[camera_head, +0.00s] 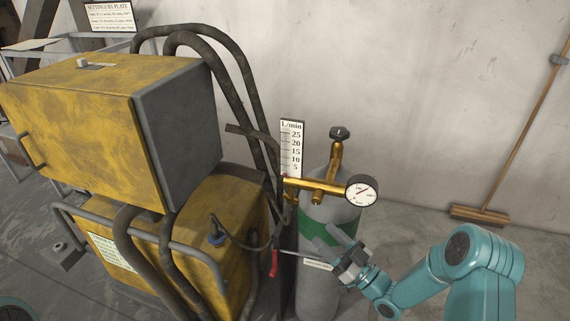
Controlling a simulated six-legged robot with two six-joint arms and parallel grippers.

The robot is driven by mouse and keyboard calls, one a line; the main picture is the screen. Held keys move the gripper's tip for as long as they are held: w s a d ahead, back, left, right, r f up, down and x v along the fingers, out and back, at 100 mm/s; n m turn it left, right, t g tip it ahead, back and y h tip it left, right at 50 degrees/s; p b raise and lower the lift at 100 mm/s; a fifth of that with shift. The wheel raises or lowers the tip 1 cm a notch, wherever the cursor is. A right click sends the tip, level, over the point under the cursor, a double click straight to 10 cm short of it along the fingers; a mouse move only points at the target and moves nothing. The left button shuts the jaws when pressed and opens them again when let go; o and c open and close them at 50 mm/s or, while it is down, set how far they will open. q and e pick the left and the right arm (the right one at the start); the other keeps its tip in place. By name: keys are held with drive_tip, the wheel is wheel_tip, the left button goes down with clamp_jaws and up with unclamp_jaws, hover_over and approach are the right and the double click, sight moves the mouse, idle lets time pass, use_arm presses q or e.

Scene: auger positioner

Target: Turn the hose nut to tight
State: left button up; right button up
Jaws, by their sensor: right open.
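A brass regulator (322,186) with a round dial gauge (361,191) sits on top of a grey gas cylinder (342,212) with a green band. At the regulator's left end is a small brass fitting (291,193), beside the dark hoses. I cannot clearly tell the hose nut from this fitting, nor how tight it is. My right gripper (328,246) is open and empty in front of the cylinder's green band, below the regulator and to the right of the fitting. My left gripper is not in view.
A yellow welding machine (95,115) with thick dark hoses (232,65) fills the left. A white flow scale (291,150) stands behind the regulator. A red-handled tool (274,262) hangs left of the cylinder.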

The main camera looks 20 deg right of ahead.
sight(294, 199)
drive_tip(key=shift+y, duration=0.3)
drive_tip(key=p+x, duration=0.1)
drive_tip(key=x, duration=0.4)
drive_tip(key=p+x, duration=0.2)
drive_tip(key=x, duration=0.3)
drive_tip(key=r+p+x, duration=0.1)
drive_tip(key=x, duration=0.4)
drive_tip(key=shift+s+d+r, duration=0.1)
drive_tip(key=shift+s+d, duration=0.05)
drive_tip(key=shift+d, duration=0.2)
drive_tip(key=shift+w+a+r+p, duration=0.1)
drive_tip(key=shift+w+a+p, duration=0.2)
drive_tip(key=shift+w, duration=0.3)
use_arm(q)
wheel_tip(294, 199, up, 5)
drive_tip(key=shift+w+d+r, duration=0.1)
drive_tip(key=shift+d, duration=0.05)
